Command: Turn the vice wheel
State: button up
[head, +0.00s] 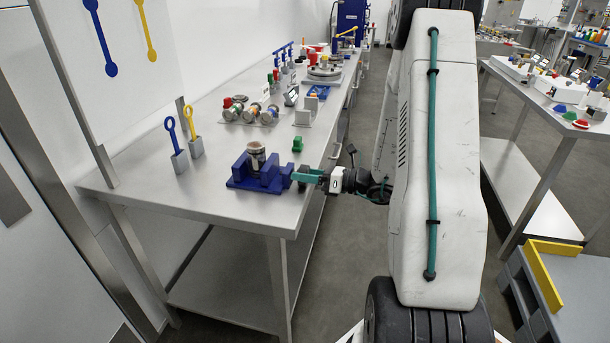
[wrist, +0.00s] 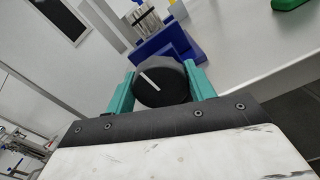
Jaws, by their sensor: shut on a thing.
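The blue vice (head: 258,176) stands on the metal table near its front corner, with a metal cylinder (head: 256,157) upright in it. The vice body also shows at the top of the wrist view (wrist: 165,47). The vice wheel (wrist: 161,84) is a round black knob with a white line slanting across its face. My gripper (wrist: 161,88) has teal fingers, one on each side of the wheel, shut on it. In the head view my gripper (head: 303,175) reaches the right side of the vice, and the wheel is hidden there.
A green block (head: 298,145) sits just behind the vice. Blue and yellow ring tools in grey holders (head: 180,160) stand to the left. Several round gauges (head: 250,113) and other parts lie farther back. The table's front-left area is clear.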

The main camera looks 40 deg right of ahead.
dwell(0.3)
jog(key=o, duration=1)
jog(key=shift+s, duration=0.1)
jog(key=v, duration=0.7)
jog(key=shift+s+d, duration=0.2)
jog(key=shift+s, duration=0.1)
